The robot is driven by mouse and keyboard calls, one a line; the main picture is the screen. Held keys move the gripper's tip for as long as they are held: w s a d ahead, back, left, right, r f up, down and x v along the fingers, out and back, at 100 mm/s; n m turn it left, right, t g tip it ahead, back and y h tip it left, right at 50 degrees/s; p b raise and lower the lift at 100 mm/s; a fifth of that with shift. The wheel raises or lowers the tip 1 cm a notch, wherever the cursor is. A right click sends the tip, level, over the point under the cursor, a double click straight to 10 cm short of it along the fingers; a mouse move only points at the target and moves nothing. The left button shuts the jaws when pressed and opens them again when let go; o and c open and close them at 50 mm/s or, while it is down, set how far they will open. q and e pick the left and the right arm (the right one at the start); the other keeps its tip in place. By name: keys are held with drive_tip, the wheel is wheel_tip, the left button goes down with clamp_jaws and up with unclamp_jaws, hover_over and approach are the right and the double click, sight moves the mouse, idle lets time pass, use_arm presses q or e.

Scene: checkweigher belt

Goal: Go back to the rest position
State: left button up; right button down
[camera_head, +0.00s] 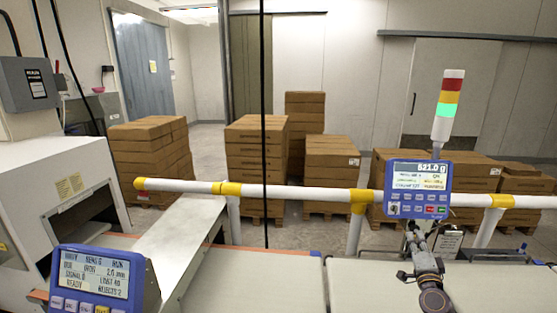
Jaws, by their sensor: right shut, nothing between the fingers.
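My right gripper (411,228) reaches up from the lower right, over the pale belt, with its fingers together and empty. Its tips are just below the blue weigher display (418,189), in front of the white rail; whether they touch the display cannot be told. My left gripper is not in view.
A white rail with yellow joints (290,191) runs across behind the belt (390,285). A blue control panel (103,280) stands at the lower left, near a white machine housing (45,185). A light tower (448,105) rises behind the display. Stacked cartons (257,165) stand beyond the rail.

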drive_tip(key=s+a+f+n+g+y, duration=0.45)
drive_tip(key=a+f+n, duration=0.2)
drive_tip(key=a, duration=0.35)
drive_tip(key=s+a+f+n+g+y, duration=0.3)
drive_tip(key=s+a+f+n+y, duration=0.25)
drive_tip(key=a, duration=0.45)
drive_tip(key=s+a+f+n+g+h, duration=0.2)
drive_tip(key=s+f+n+g+h, duration=0.15)
drive_tip(key=s, duration=0.95)
drive_tip(key=s+a+f+n+g+h, duration=0.1)
drive_tip(key=s+f+n+g+h, duration=0.3)
drive_tip(key=s, duration=0.8)
wheel_tip(320, 180, down, 32)
drive_tip(key=s+g+y, duration=0.2)
drive_tip(key=s+y, duration=0.1)
drive_tip(key=s+d+f, duration=0.2)
drive_tip(key=s+f, duration=0.8)
drive_tip(key=s, duration=0.1)
drive_tip(key=s+d+f+g+b, duration=0.1)
drive_tip(key=s+d+f, duration=0.1)
drive_tip(key=s+f, duration=0.9)
drive_tip(key=shift+f+h, duration=0.15)
drive_tip(key=shift+h, duration=0.2)
